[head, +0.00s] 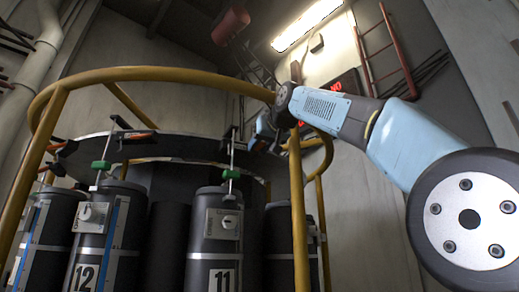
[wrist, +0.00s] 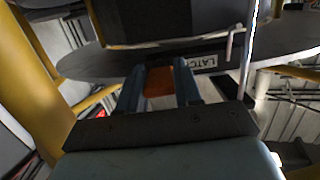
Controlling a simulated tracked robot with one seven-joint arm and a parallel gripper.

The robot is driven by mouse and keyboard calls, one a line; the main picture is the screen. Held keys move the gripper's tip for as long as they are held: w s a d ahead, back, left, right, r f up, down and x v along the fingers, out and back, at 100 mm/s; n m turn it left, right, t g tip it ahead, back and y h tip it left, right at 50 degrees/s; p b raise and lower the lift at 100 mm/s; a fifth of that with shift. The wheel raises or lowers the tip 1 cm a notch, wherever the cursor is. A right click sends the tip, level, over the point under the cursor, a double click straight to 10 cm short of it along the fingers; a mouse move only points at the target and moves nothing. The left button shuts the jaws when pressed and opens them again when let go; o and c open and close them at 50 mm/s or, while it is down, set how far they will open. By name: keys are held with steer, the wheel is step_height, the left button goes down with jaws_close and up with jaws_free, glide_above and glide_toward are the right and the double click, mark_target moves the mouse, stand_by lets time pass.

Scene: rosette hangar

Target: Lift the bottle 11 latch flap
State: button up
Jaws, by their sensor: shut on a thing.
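Bottle 11 (head: 214,245) is a dark cylinder with a white "11" label, standing upright under the round dark ring plate. In the wrist view, my gripper (wrist: 159,82) has its two blue-grey fingers on either side of an orange piece (wrist: 159,82), which looks like the end of the latch flap. A dark block lies just beyond the orange piece, with a white "LATCH" label (wrist: 203,62) beside it. In the head view, my gripper (head: 262,135) is at the plate's right edge, partly behind the yellow post; the flap it holds is hidden there.
Bottle 12 (head: 96,240) stands to the left. A yellow rail (head: 150,74) curves around the plate, and its post (head: 297,210) stands close to my arm. Green valve clamps (head: 231,174) sit on thin rods above the bottles. Other orange-ended flaps (head: 138,132) line the rim.

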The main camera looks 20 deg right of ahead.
steer(key=shift+r+g, duration=0.4)
steer(key=shift+g, duration=0.4)
steer(key=o, duration=1)
steer(key=shift+o, duration=0.2)
steer(key=v, duration=1.3)
steer(key=shift+s+r, duration=0.25)
steer(key=shift+r, duration=0.1)
steer(key=shift+f+g, duration=0.1)
steer(key=shift+g, duration=0.2)
